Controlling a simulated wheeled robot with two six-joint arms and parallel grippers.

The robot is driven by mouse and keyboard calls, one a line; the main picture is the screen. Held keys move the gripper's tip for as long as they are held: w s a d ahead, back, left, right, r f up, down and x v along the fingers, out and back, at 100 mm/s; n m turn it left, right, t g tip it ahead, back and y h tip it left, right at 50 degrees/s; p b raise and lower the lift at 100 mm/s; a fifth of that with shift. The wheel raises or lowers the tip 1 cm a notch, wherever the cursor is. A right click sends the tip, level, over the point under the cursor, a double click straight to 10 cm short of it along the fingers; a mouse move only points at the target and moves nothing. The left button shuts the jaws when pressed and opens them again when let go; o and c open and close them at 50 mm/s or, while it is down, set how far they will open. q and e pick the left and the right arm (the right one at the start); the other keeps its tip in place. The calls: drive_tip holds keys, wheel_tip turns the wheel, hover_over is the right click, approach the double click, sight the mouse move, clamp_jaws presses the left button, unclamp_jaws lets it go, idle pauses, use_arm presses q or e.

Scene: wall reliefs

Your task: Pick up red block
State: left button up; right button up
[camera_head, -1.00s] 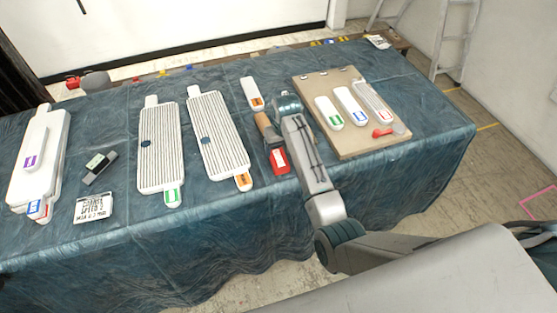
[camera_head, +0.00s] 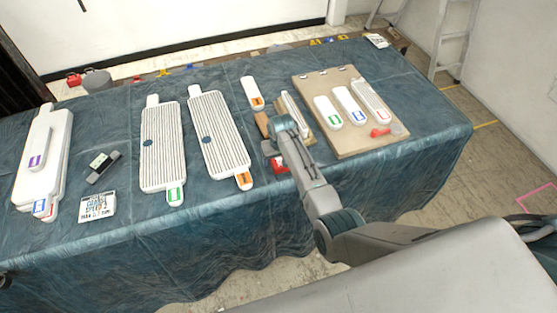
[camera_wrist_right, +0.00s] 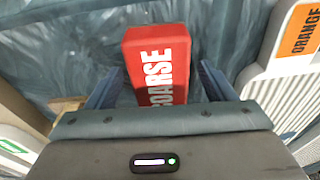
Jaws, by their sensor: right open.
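The red block (camera_head: 279,163) lies near the front edge of the blue cloth-covered table, partly hidden by my right arm in the head view. In the right wrist view the red block (camera_wrist_right: 157,65), with white lettering ending in "OARSE", shows between the two fingers of my right gripper (camera_wrist_right: 160,88). The fingers are apart, with a gap visible on each side of the block. In the head view my right gripper (camera_head: 270,148) is over the block, seen mostly from behind. My left gripper is not in view.
A ribbed white panel with an orange tag (camera_head: 217,138) lies left of the block. A tan board (camera_head: 345,85) with several tagged white pieces lies to the right. A small orange-tagged piece (camera_head: 252,92) and a pale long tool (camera_head: 298,112) lie behind.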

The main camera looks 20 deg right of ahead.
drive_tip(key=c, duration=1.1)
drive_tip(key=shift+r, duration=0.1)
